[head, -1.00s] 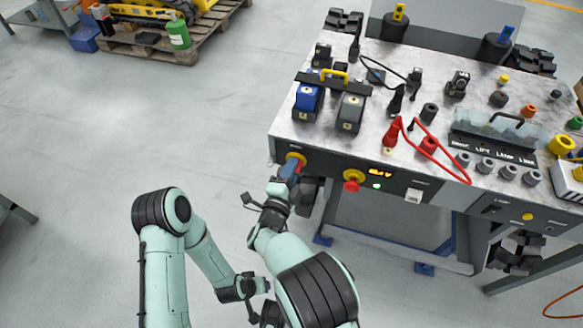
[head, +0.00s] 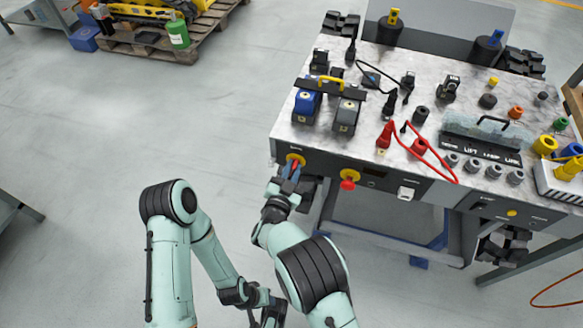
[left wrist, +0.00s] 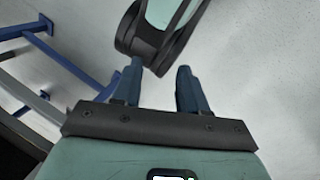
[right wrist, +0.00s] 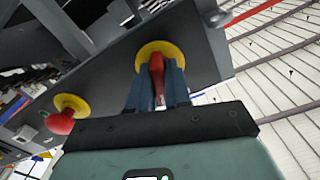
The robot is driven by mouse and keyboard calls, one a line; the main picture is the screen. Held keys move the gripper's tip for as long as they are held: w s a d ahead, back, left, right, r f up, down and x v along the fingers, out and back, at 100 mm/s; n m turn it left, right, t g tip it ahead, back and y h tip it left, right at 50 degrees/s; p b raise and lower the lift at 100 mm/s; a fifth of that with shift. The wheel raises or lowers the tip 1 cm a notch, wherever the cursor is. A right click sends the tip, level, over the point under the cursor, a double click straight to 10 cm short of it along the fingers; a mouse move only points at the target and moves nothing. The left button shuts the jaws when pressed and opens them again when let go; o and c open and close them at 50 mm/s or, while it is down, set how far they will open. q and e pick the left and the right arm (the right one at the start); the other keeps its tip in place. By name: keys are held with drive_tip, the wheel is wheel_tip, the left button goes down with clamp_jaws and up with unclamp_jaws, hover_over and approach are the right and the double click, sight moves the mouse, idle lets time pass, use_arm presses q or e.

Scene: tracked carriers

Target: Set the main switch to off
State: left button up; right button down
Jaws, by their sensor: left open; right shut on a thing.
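The main switch has a red handle (right wrist: 157,75) on a round yellow plate (right wrist: 172,50), at the left end of the carrier's grey front panel (head: 325,172). In the head view the yellow plate (head: 296,159) is partly covered by my right gripper (head: 291,178). My right gripper is shut on the red handle, one finger on each side of it in the right wrist view. The small display (head: 371,173) on the panel looks dark. My left gripper (left wrist: 160,75) is open and empty, low down beside my right arm, away from the carrier.
A red mushroom button (head: 347,185) on a yellow base sits right of the switch. A white rocker (head: 406,192) is further right. The carrier's top (head: 365,120) bears battery blocks, cables and plugs. Open floor (head: 150,120) lies left of the carrier.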

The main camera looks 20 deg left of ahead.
use_arm(q)
drive_tip(key=shift+s+d+r+g+p, duration=0.2)
drive_tip(key=shift+s+d+r+p, duration=0.1)
drive_tip(key=shift+s+r, duration=0.2)
drive_tip(key=shift+s+d+r+g+p, duration=0.15)
drive_tip(key=shift+s+r+g+p, duration=0.1)
drive_tip(key=shift+s+r, duration=0.25)
use_arm(e)
drive_tip(key=shift+w+r+n, duration=0.1)
drive_tip(key=shift+r+n, duration=0.05)
drive_tip(key=shift+n, duration=1.65)
use_arm(q)
drive_tip(key=shift+s+f, duration=0.1)
use_arm(e)
drive_tip(key=c, duration=1.2)
unclamp_jaws()
drive_tip(key=shift+o, duration=0.2)
